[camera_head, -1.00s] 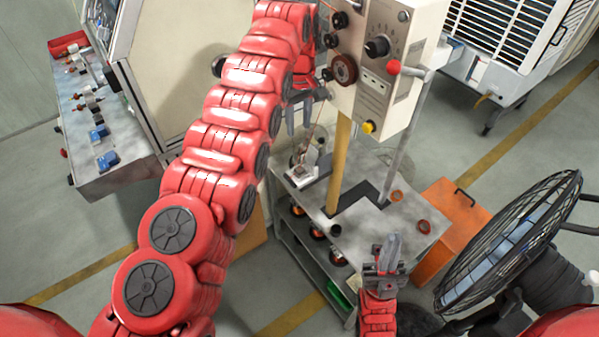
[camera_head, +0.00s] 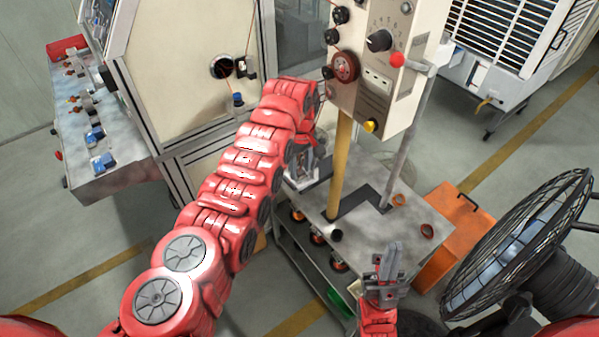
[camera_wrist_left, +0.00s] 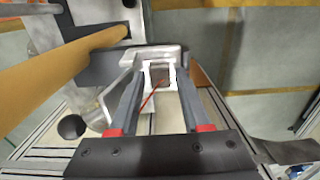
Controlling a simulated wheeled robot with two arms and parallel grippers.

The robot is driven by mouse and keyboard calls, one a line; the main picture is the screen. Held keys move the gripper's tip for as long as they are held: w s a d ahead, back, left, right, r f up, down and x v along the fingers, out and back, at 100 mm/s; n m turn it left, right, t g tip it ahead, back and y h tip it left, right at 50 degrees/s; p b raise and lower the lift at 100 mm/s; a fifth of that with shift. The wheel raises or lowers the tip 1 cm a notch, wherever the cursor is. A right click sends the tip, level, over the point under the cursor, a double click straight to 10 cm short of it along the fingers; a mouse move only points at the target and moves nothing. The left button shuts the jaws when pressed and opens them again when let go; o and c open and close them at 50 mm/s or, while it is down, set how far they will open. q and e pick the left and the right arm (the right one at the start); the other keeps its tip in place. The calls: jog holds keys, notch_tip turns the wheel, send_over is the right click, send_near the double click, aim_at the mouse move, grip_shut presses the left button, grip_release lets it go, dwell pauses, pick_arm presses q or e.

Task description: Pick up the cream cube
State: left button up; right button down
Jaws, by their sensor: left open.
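My left gripper (camera_head: 308,152) reaches down over the near left part of the machine's grey table. In the left wrist view its two fingers (camera_wrist_left: 160,82) are open and apart. A pale, cream-white square piece (camera_wrist_left: 151,72) with a grey-brown middle shows between and just beyond the fingertips. I cannot tell for sure whether it is the cream cube or part of a fixture, nor whether the fingers touch it. In the head view the gripper and arm largely hide that spot. My right gripper (camera_head: 388,262) points up beside the table's near right edge; whether its fingers are apart is unclear.
A cream control box (camera_head: 372,85) stands on a yellow-brown post (camera_head: 340,170) close right of my left gripper. The grey table (camera_head: 360,242) carries copper-coloured rings (camera_head: 427,230). A black fan (camera_head: 520,245) and an orange box (camera_head: 462,238) stand to the right.

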pick_arm(q)
jog(key=shift+f, duration=0.45)
grip_shut()
jog(key=shift+r, duration=0.1)
